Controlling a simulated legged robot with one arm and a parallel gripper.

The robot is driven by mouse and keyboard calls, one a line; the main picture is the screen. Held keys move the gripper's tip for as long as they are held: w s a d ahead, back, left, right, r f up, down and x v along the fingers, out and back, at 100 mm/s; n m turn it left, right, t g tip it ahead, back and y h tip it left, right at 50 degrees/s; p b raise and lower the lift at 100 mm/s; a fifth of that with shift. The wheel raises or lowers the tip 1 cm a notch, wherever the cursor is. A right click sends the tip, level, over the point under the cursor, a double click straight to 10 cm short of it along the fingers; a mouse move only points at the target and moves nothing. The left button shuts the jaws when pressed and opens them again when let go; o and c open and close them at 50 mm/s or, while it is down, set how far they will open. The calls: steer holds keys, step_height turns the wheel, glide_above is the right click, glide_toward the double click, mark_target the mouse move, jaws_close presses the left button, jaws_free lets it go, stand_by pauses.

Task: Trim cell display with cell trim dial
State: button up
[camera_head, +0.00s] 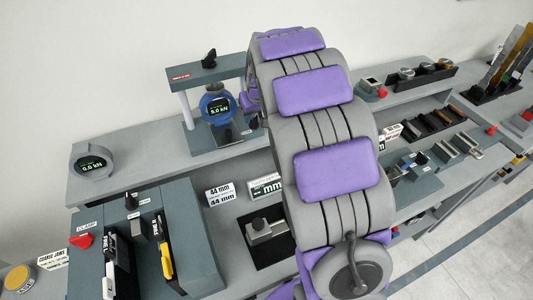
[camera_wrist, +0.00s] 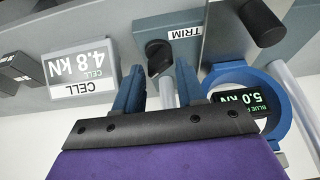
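The cell trim dial (camera_wrist: 156,58) is a small black knob beside a TRIM label on a dark grey panel. My gripper (camera_wrist: 158,66) is open, its two blue fingers apart with no object held. The dial appears in the gap at the fingertips; I cannot tell how far away it is, and no contact shows. In the head view my arm hides the cell display, the dial and the fingers.
A blue ring gauge (camera_wrist: 238,98) reading 5.0 kN is close to the right finger; it also shows in the head view (camera_head: 217,107) on its dark frame. A black cylinder (camera_wrist: 262,22) juts out near the dial. A round grey gauge (camera_head: 92,162) reads 0.0 kN.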

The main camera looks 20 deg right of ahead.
steer(key=p+v, duration=0.3)
steer(key=v, duration=1.3)
steer(key=s+a+g+p, duration=0.1)
steer(key=s+a, duration=0.2)
steer(key=s, duration=0.6)
steer(key=s+a+f+g+p, duration=0.1)
steer(key=s+a, duration=0.3)
steer(key=s, duration=0.6)
steer(key=shift+s+f+g+p, duration=0.25)
steer(key=shift+s+g+p, duration=0.05)
steer(key=shift+g, duration=0.3)
steer(key=shift+o, duration=0.3)
